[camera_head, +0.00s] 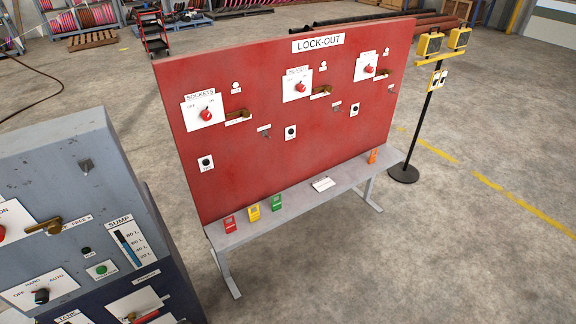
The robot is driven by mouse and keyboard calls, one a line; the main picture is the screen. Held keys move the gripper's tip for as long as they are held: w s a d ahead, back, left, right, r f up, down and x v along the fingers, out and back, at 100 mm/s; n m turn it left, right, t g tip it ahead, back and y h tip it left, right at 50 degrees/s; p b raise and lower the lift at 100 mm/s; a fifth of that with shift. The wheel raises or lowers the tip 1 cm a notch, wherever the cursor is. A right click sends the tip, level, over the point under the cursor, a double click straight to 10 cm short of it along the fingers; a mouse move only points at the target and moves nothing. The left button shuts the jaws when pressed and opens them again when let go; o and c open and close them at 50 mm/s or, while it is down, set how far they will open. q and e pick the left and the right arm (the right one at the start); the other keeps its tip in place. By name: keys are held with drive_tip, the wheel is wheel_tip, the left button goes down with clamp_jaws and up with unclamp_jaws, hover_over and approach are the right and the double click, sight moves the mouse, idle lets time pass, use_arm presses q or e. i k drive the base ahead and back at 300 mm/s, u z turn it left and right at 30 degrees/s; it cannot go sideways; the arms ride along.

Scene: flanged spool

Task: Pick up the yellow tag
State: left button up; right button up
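The yellow tag (253,213) stands on the grey shelf (310,200) at the foot of the red lock-out board (290,110). It is between a red tag (230,225) on its left and a green tag (277,203) on its right, with small gaps between them. An orange tag (373,156) stands at the far right end of the shelf. A white card (322,184) lies on the shelf in the middle. Neither of my grippers shows in the head view.
A blue-grey control cabinet (60,180) with switches stands at the left front, close to the shelf's left end. A black post with yellow boxes (430,44) stands right of the board. The concrete floor (420,260) in front of the shelf is clear.

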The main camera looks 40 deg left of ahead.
sight(254, 216)
drive_tip(key=u, duration=0.85)
drive_tip(key=i, duration=0.9)
drive_tip(key=u, duration=1.75)
drive_tip(key=k, duration=0.15)
drive_tip(key=u, duration=1.4)
drive_tip(key=i, duration=1.1)
drive_tip(key=z, duration=2.15)
